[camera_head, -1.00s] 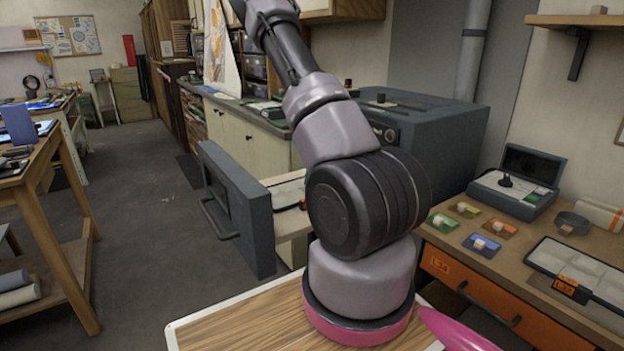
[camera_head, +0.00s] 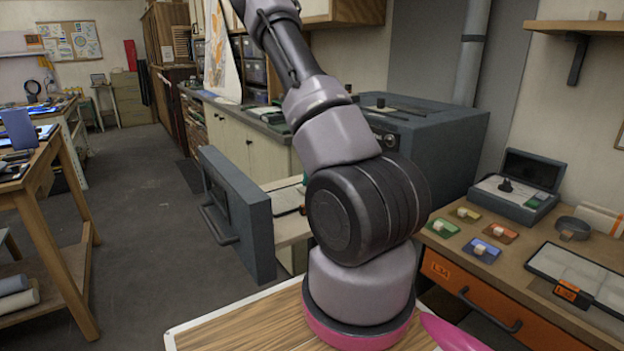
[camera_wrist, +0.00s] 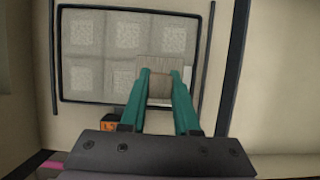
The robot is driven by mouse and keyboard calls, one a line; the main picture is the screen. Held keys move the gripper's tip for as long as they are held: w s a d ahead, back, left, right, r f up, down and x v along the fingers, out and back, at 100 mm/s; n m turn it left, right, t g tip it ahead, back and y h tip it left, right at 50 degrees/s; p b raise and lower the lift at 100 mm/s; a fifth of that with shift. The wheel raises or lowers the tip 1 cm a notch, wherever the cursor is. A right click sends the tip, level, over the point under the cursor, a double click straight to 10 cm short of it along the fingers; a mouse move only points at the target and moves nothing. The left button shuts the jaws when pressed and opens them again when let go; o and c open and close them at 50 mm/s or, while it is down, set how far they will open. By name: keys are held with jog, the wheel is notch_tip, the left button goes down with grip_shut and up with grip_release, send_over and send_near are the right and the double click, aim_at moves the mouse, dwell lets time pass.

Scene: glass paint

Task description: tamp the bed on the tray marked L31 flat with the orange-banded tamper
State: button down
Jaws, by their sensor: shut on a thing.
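My gripper (camera_wrist: 161,76), with two teal fingers, is shut on a pale wooden tamper (camera_wrist: 158,63) in the wrist view. Its square block covers the lower right part of a black-framed tray (camera_wrist: 56,60); I cannot tell whether it touches the bed. Its band colour is not clear. Several pale, stippled square patches show on the tray. An orange tag (camera_wrist: 108,126) sits at the tray's near edge, its marking unreadable. In the head view the tray (camera_head: 284,202) lies in the open grey drawer, and my arm hides most of it.
The drawer front (camera_head: 236,215) stands out into the aisle from the grey cabinet (camera_head: 455,135). A bench at right holds another orange-tagged tray (camera_head: 590,270), several coloured tiles (camera_head: 483,249) and an open box (camera_head: 515,190).

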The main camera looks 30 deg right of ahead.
jog(key=shift+s+a, duration=0.1)
jog(key=shift+a, duration=2.6)
jog(key=shift+f, duration=0.15)
jog(key=shift+f, duration=0.65)
jog(key=shift+f, duration=0.3)
jog(key=shift+r, duration=1.1)
